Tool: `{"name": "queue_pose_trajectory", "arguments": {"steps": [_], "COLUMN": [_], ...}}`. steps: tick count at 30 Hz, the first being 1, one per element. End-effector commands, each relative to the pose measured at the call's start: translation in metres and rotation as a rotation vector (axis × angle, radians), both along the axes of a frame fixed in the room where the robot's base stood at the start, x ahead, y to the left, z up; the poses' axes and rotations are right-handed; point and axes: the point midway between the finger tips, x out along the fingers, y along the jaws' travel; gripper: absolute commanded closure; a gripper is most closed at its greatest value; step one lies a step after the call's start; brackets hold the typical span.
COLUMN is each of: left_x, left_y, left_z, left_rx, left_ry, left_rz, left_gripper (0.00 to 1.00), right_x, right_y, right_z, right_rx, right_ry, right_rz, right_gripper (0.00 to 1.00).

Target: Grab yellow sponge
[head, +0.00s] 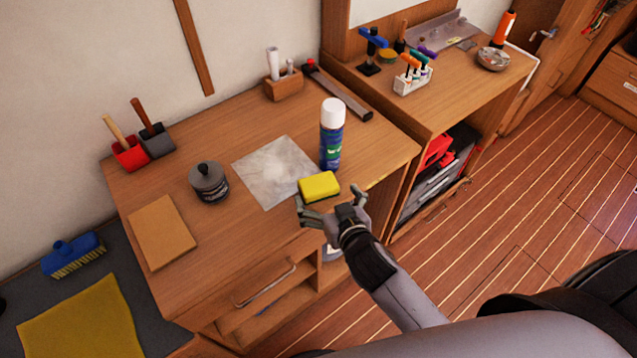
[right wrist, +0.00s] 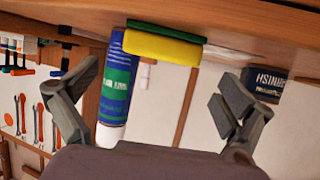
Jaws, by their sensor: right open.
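The yellow sponge (head: 319,186), with a dark green layer underneath, lies on the wooden workbench (head: 250,235) near its front edge, by the corner of a grey sheet. My right gripper (head: 331,208) is open and empty, just in front of the sponge at the bench edge. In the right wrist view the sponge (right wrist: 163,47) shows upside down, beyond and between the two spread fingers (right wrist: 155,110), apart from them. My left gripper is not in view.
A blue spray can (head: 330,140) stands close behind the sponge. A grey sheet (head: 270,172), a dark round tin (head: 209,184) and a tan block (head: 162,232) lie to the left. A metal-bladed tool (head: 343,95) lies behind. The bench front is mostly clear.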

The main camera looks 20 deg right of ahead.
Motion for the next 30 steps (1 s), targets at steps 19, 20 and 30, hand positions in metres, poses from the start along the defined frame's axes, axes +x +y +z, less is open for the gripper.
{"name": "queue_pose_trajectory", "arguments": {"steps": [19, 20, 30], "left_x": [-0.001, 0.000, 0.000], "left_y": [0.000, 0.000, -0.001], "left_z": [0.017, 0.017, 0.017], "left_rx": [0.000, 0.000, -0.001], "left_ry": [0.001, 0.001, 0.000], "left_rz": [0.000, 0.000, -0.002], "left_gripper": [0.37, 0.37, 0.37], "right_x": [0.057, 0.058, 0.058], "right_y": [0.003, 0.003, 0.003], "right_z": [-0.024, -0.024, -0.025], "right_rx": [0.000, 0.000, 0.000], "right_ry": [0.000, 0.000, 0.000], "right_rz": [0.001, 0.001, 0.001], "right_gripper": [0.02, 0.02, 0.10]}}
